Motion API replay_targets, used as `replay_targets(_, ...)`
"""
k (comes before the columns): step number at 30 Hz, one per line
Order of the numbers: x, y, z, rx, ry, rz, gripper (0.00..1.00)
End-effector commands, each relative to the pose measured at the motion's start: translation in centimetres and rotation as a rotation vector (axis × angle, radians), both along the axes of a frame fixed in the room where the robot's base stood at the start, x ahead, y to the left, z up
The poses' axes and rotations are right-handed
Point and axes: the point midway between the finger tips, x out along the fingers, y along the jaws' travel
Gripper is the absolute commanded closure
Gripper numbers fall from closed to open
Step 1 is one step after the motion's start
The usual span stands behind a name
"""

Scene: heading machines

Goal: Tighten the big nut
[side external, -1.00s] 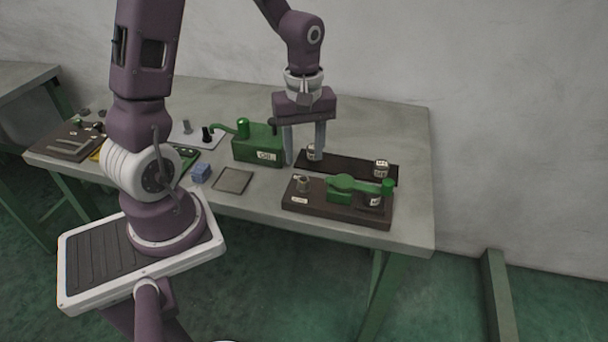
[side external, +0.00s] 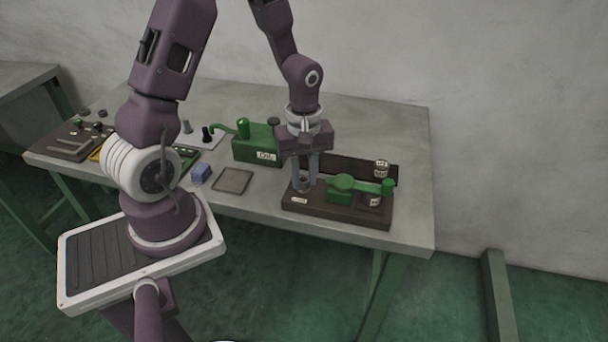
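The brown fixture base (side external: 345,213) sits at the front right of the table. A small metal piece, likely the big nut (side external: 304,184), stands on its left end; the pale plate below it is too small to read. My gripper (side external: 305,184) points straight down over that end, its two fingers apart, one on each side of the metal piece. Whether they touch it I cannot tell. A green lever clamp (side external: 345,187) sits on the right of the base, with a pale labelled cylinder (side external: 374,200) beside it.
A dark strip (side external: 345,168) lies behind the fixture, with a labelled cylinder (side external: 381,168) at its right end. A green box (side external: 256,144) stands to the left. A square tray (side external: 233,181) and a blue block (side external: 201,174) lie further left. The table's right end is clear.

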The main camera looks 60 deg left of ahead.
Motion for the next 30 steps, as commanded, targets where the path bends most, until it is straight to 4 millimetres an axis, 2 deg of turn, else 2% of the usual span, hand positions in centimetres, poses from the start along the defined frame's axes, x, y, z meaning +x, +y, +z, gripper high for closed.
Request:
replay_targets(8,-0.01,0.0,0.04,0.0,0.0,-0.023,1.0)
replay_targets(14,-0.05,0.02,0.05,0.001,0.0,-0.118,1.0)
replay_targets(30,-0.18,0.12,0.08,0.001,-0.001,-0.611,1.0)
